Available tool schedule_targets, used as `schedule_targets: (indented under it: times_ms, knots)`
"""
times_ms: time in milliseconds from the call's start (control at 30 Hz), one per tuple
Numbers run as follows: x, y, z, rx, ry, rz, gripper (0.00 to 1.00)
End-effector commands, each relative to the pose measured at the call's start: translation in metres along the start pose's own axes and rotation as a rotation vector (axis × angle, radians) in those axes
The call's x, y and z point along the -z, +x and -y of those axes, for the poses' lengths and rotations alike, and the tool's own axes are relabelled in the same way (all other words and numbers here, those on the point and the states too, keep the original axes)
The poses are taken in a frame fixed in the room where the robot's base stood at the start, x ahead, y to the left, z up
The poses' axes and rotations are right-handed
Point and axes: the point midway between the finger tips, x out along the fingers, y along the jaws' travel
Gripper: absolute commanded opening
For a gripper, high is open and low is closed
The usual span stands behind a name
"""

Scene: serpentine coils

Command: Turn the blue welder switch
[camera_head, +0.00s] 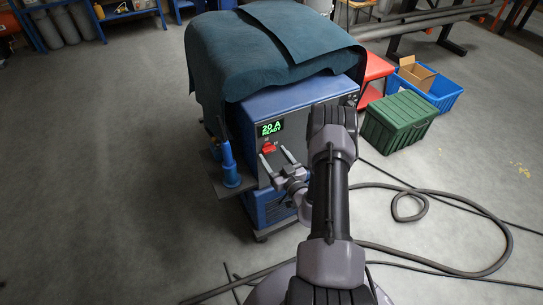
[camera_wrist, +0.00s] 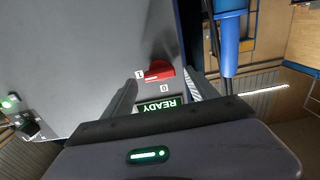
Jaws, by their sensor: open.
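The blue welder (camera_head: 292,102) stands in the middle of the head view, with a grey front panel and a lit green display (camera_head: 270,128) reading "20 A READY". A red switch (camera_head: 268,147) sits just below the display. In the wrist view the red switch (camera_wrist: 158,71) lies lengthwise, one end beside the "1" mark; a "0" mark is on its long side toward the display. My gripper (camera_head: 276,156) is open in front of the panel, close to the switch. In the wrist view the fingertips (camera_wrist: 162,80) are on either side of the switch's line; contact is not visible.
A dark green blanket (camera_head: 265,45) covers the welder's top. A blue torch (camera_head: 229,165) stands on a side bracket left of the panel. A green crate (camera_head: 398,122), a blue bin (camera_head: 440,95) and floor cables (camera_head: 440,200) are to the right. The left floor is clear.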

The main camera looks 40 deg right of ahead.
Motion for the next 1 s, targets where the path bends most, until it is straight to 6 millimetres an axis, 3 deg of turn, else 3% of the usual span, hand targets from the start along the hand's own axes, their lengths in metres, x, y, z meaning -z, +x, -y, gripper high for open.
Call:
schedule_targets:
  times_ms: [200,467,767,1000]
  knots:
    - [0.000,0.022,0.000,0.000,-0.002,0.000,0.67]
    - [0.001,0.023,0.000,-0.001,0.000,0.000,0.67]
    - [0.000,0.023,0.000,0.000,-0.001,0.001,0.08]
    - [0.000,0.023,0.000,0.000,-0.021,0.001,0.05]
